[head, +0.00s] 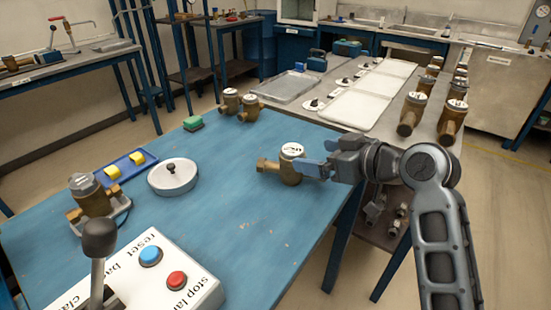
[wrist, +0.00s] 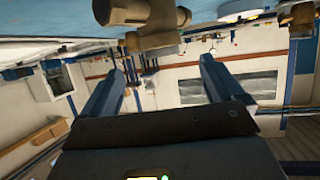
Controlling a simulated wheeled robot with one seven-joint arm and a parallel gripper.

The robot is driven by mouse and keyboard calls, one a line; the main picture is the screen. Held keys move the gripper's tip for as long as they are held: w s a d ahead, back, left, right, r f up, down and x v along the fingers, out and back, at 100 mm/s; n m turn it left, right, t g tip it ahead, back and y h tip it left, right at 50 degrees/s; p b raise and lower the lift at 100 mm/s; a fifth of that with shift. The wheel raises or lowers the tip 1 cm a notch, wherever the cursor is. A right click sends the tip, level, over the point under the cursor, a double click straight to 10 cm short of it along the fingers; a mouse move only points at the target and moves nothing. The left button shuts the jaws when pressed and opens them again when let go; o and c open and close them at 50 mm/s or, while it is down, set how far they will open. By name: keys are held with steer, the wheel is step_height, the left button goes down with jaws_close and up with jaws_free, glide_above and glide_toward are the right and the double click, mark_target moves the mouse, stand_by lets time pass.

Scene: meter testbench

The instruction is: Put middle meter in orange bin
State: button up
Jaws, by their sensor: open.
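A brass water meter (head: 290,162) with a white top stands on the blue table near its right edge. My gripper (head: 318,164) is open just to its right, with blue fingers close to the meter; I cannot tell whether they touch. In the wrist view the picture is inverted and a brass meter body (wrist: 140,12) shows at the top edge, beyond and between my open fingers (wrist: 162,66), with nothing held. Two more brass meters, a left one (head: 229,101) and a right one (head: 250,107), stand together at the table's back. No orange bin is in view.
Several meters (head: 412,110) stand on the bench behind. The table's middle is clear.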

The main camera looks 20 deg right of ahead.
mark_target(296, 150)
steer(key=shift+w+a+f, duration=0.1)
steer(key=shift+w+a, duration=0.15)
steer(key=shift+w, duration=0.35)
steer(key=shift+w+a+f, duration=0.1)
steer(key=shift+w+a, duration=0.15)
steer(key=shift+w, duration=0.3)
steer(key=p+x, duration=0.1)
steer(key=x, duration=0.5)
steer(key=shift+s+a+f+p, duration=0.1)
steer(key=shift+s+f+p, duration=0.1)
steer(key=shift+p, duration=0.1)
jaws_close()
steer(key=shift+r, duration=0.15)
